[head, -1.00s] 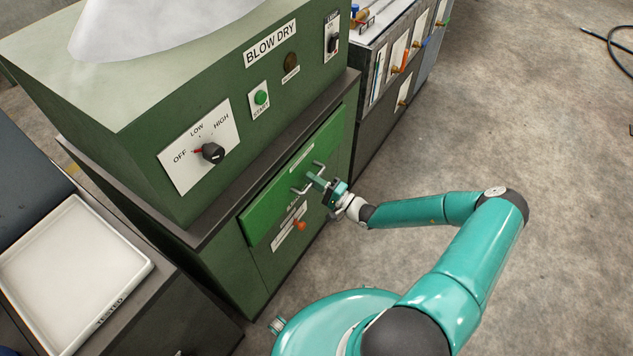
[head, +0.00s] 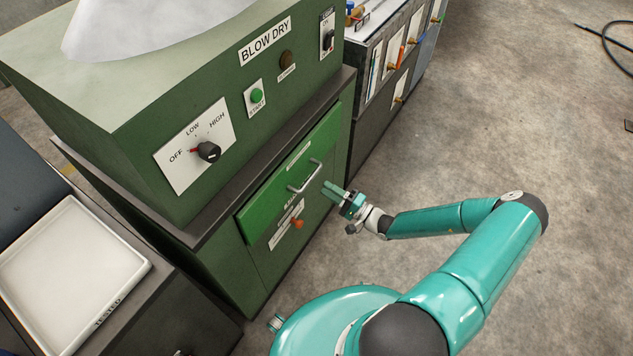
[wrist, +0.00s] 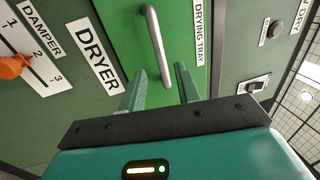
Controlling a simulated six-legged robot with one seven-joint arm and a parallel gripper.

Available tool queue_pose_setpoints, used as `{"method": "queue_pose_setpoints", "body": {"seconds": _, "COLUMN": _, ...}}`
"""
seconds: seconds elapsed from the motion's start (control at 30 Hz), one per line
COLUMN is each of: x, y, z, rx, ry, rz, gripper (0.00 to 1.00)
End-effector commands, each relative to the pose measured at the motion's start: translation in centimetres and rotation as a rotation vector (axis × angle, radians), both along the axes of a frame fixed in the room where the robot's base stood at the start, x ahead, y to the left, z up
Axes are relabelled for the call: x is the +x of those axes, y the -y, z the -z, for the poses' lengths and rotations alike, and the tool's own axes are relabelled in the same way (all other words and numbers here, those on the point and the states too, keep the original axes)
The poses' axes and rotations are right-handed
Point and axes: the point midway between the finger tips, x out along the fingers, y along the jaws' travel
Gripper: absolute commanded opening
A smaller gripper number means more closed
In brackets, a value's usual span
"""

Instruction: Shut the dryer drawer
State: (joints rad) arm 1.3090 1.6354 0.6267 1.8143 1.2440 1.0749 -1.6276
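The dryer drawer (head: 275,197) is a bright green front labelled "DRYING TRAY" on the dark green dryer cabinet. It looks close to flush with the cabinet; a small gap cannot be ruled out. Its metal bar handle (head: 305,177) shows whole, and it also shows in the wrist view (wrist: 158,45). My gripper (head: 331,188) is in front of the drawer, to the right of the handle and apart from it. In the wrist view its two fingers (wrist: 160,85) are spread with nothing between them, pointing at the drawer front.
An orange damper knob (head: 298,224) sticks out below the drawer. The "BLOW DRY" panel with its dial (head: 208,152) is above. A white tray (head: 75,262) lies on the counter at the left.

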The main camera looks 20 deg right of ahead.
Motion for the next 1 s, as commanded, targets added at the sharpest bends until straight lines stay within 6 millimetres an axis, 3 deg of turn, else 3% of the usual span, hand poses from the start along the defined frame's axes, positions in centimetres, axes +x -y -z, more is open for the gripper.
{"method": "queue_pose_setpoints", "body": {"seconds": 0.2, "x": -3.3, "y": 2.7, "z": 0.8, "rx": -0.002, "ry": -0.001, "rz": 0.002, "gripper": 0.33}}
{"method": "queue_pose_setpoints", "body": {"seconds": 0.33, "x": -4.3, "y": 3.4, "z": 1.1, "rx": -0.001, "ry": 0.0, "rz": 0.001, "gripper": 0.33}}
{"method": "queue_pose_setpoints", "body": {"seconds": 1.0, "x": -4.7, "y": 3.5, "z": 1.0, "rx": -0.006, "ry": -0.002, "rz": -0.012, "gripper": 0.33}}
